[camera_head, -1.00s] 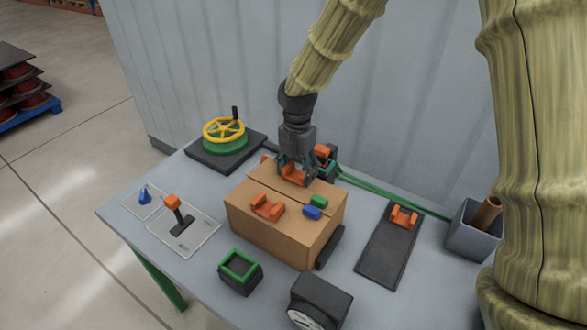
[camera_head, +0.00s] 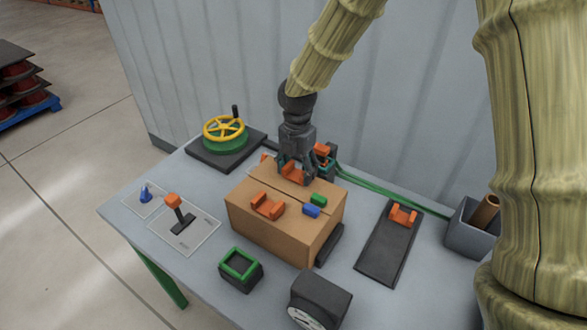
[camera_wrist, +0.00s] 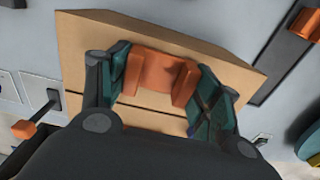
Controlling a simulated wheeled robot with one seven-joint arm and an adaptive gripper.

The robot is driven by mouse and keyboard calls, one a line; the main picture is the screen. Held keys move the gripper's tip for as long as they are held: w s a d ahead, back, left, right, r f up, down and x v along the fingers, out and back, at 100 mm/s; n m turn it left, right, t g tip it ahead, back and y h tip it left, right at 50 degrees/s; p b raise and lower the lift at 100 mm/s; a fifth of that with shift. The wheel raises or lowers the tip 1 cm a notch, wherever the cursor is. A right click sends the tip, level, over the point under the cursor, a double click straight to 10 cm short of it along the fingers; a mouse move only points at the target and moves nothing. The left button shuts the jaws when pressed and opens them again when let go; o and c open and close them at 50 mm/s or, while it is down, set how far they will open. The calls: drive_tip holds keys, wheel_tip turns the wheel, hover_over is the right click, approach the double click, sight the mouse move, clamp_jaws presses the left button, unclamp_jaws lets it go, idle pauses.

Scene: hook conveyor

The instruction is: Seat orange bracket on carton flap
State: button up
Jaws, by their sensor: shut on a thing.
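My gripper (camera_head: 295,176) is shut on an orange U-shaped bracket (camera_head: 293,174) at the far part of the carton's top. In the wrist view the bracket (camera_wrist: 160,78) sits between the two teal fingers, over brown cardboard. I cannot tell whether it touches the flap. The brown carton (camera_head: 262,232) stands mid-table, with a seam across its top; its edge also shows in the wrist view (camera_wrist: 85,40). A second orange bracket (camera_head: 267,206) rests on the nearer part of the carton top. A third orange bracket (camera_head: 403,216) is on a dark board at the right.
Green (camera_head: 319,200) and blue (camera_head: 311,211) blocks lie on the carton top. A yellow handwheel (camera_head: 224,129), orange-knobbed lever (camera_head: 173,200), green-rimmed box (camera_head: 239,264), dial gauge (camera_head: 320,297) and grey bin (camera_head: 468,238) surround the carton.

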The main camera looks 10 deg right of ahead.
drive_tip(key=shift+f, duration=0.1)
drive_tip(key=o, duration=1.1)
